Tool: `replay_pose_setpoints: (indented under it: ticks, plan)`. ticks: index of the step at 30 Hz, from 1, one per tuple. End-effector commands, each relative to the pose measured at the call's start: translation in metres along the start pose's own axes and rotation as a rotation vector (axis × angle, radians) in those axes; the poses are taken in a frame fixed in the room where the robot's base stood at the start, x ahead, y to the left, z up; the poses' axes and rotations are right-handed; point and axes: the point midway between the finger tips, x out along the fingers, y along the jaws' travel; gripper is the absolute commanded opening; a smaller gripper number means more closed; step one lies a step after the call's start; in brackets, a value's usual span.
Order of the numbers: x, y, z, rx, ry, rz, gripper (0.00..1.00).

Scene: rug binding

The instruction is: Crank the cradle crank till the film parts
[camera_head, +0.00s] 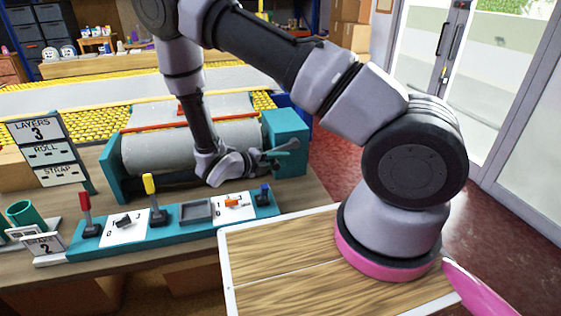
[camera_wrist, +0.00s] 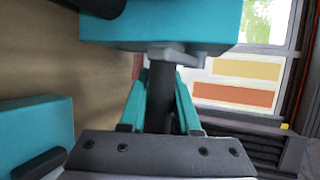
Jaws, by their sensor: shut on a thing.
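The cradle (camera_head: 288,130) has teal end blocks and stands on the workbench, with a long grey roll (camera_head: 165,147) lying between them. Its crank shows at the right end block, with a grey lever (camera_head: 283,145) pointing up and right. My gripper (camera_head: 262,160) is at this crank, in front of the right block. In the wrist view my gripper's teal fingers (camera_wrist: 160,100) stand on either side of the dark upright crank handle (camera_wrist: 161,88) and are shut on it. I cannot make out the film's edges or whether it is whole; my arm hides part of the roll.
A teal control strip (camera_head: 175,229) with red, yellow and blue levers lies in front of the cradle. A sign reading LAYERS 3 (camera_head: 42,130) stands at left. A yellow-studded conveyor (camera_head: 60,118) runs behind. The floor (camera_head: 335,170) right of the bench is clear.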

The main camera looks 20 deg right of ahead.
Motion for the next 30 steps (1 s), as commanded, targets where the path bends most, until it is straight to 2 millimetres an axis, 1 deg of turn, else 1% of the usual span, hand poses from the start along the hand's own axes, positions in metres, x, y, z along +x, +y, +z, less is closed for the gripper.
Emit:
replay_pose_setpoints:
  ticks: [1, 14, 30]
  plan:
    - [-0.002, -0.004, 0.002, 0.016, 0.000, 0.028, 0.00]
    - [-0.012, -0.019, 0.006, 0.125, 0.000, 0.288, 0.00]
    - [-0.016, -0.025, 0.007, 0.118, -0.001, 0.279, 0.00]
